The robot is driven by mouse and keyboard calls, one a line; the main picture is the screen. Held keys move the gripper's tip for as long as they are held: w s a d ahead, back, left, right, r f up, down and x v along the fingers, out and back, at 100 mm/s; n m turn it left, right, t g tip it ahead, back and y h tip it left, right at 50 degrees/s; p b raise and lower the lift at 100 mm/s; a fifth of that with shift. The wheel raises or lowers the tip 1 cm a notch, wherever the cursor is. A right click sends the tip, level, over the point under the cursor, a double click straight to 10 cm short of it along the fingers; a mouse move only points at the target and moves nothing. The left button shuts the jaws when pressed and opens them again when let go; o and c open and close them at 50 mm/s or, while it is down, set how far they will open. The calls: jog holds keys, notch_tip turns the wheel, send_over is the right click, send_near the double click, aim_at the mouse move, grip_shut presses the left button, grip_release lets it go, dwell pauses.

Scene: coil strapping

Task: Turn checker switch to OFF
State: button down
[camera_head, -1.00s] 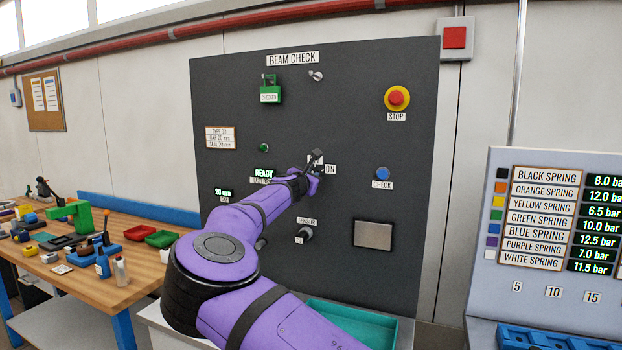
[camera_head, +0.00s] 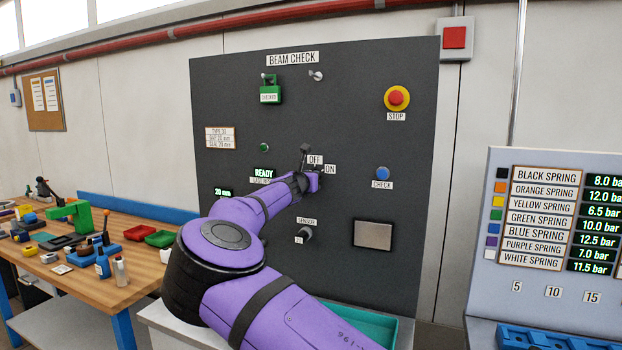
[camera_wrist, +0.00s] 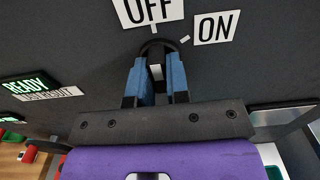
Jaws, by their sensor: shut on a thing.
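The checker switch (camera_wrist: 153,45) is a dark round knob on the dark panel, mostly covered by my gripper. In the wrist view, the two blue fingers of my gripper (camera_wrist: 156,66) are shut on it from either side. A pale strip shows between the fingers. The OFF label (camera_wrist: 150,11) is straight above the knob, and the ON label (camera_wrist: 216,27) is up and to the right. A small white tick lies toward ON. In the head view my gripper (camera_head: 311,181) is at the panel below the OFF label (camera_head: 315,160) and hides the knob.
The BEAM CHECK panel (camera_head: 350,120) also carries a red STOP button (camera_head: 396,98), a blue CHECK button (camera_head: 382,173), a SENSOR knob (camera_head: 305,234) and a green padlock-like tag (camera_head: 270,92). A READY display (camera_head: 264,173) is at left. A teal tray (camera_head: 382,330) is below.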

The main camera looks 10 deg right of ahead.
jog(key=shift+f, duration=0.1)
jog(key=c, duration=1.1)
grip_release()
jog(key=shift+a, duration=0.1)
jog(key=v, duration=1)
jog(key=shift+s+a, duration=0.15)
jog(key=shift+s, duration=0.15)
